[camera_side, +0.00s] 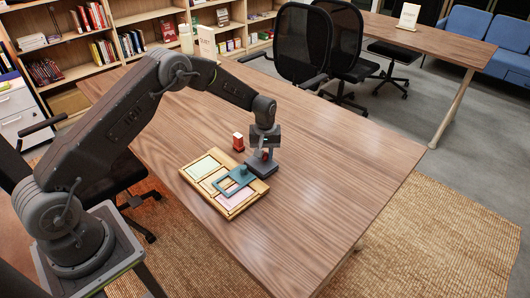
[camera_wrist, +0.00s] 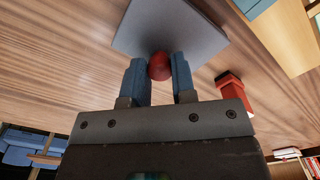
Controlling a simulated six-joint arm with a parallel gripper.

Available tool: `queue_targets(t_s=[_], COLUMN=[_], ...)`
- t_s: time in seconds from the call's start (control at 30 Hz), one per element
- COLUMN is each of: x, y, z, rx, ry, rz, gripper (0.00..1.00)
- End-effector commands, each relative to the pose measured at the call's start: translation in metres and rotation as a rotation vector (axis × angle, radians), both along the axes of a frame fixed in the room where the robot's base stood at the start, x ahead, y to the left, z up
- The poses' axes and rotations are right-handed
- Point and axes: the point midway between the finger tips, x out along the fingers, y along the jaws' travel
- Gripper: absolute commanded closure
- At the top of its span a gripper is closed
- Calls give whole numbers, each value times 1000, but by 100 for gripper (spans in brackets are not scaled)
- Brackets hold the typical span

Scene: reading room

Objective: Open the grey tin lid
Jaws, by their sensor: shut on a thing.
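The grey tin lid (camera_side: 256,167) is a flat dark-grey square beside the wooden tray in the side view. In the wrist view the lid (camera_wrist: 185,30) fills the top middle, with a round red knob (camera_wrist: 160,67) on it. My gripper (camera_side: 264,154) is above the lid in the side view. In the wrist view its two blue fingers (camera_wrist: 158,72) stand on either side of the knob and are shut on it. The tin under the lid is hard to make out, and I cannot tell whether the lid is raised from it.
A wooden tray (camera_side: 237,211) with pale panels and a teal frame with a knob (camera_side: 221,185) lies at the lid's left. A small red block (camera_side: 238,142) stands behind; it also shows in the wrist view (camera_wrist: 235,90). The table (camera_side: 330,170) is clear to the right.

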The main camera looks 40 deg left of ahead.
Motion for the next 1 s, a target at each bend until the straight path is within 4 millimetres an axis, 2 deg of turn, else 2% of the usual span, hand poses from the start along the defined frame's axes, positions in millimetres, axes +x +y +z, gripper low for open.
queue_targets(t_s=[0.27, 0.7, 1.0], x=[5, 53, 72], y=[0, 0, 0], z=[0, -1, 0], rx=[0, 1, 1], ry=[-3, -2, -2], rz=[0, -1, 0], gripper=[100, 100, 100])
